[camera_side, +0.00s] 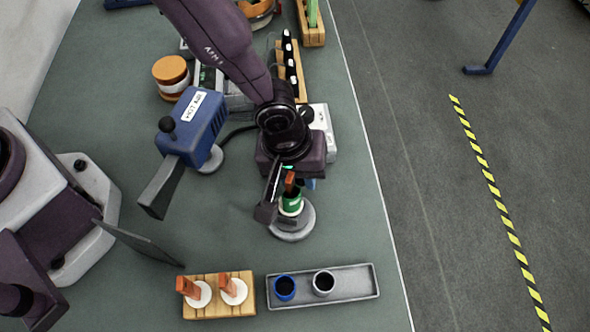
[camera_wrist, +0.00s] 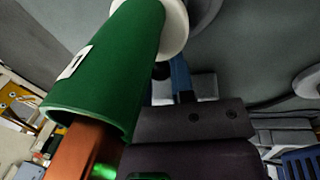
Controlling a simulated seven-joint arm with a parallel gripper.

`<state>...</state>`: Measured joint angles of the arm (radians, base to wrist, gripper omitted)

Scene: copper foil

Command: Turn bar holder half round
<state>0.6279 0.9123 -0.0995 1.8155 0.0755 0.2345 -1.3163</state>
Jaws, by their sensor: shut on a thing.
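The bar holder (camera_side: 292,203) is a green cup with a white ring at its lower end. A copper bar (camera_side: 290,181) sticks up out of its mouth. My gripper (camera_side: 287,200) is shut on the holder, with a dark finger at its left side. The holder is over a round grey base (camera_side: 291,233); whether it touches the base is unclear. In the wrist view the green holder (camera_wrist: 115,60) is large and tilted, with a small white label, and the copper bar (camera_wrist: 82,150) comes from its open end. A dark finger lies against its right side; the other finger is mostly hidden.
A blue hot air blower (camera_side: 195,125) stands left of my gripper. Bare green mat lies left of the base.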

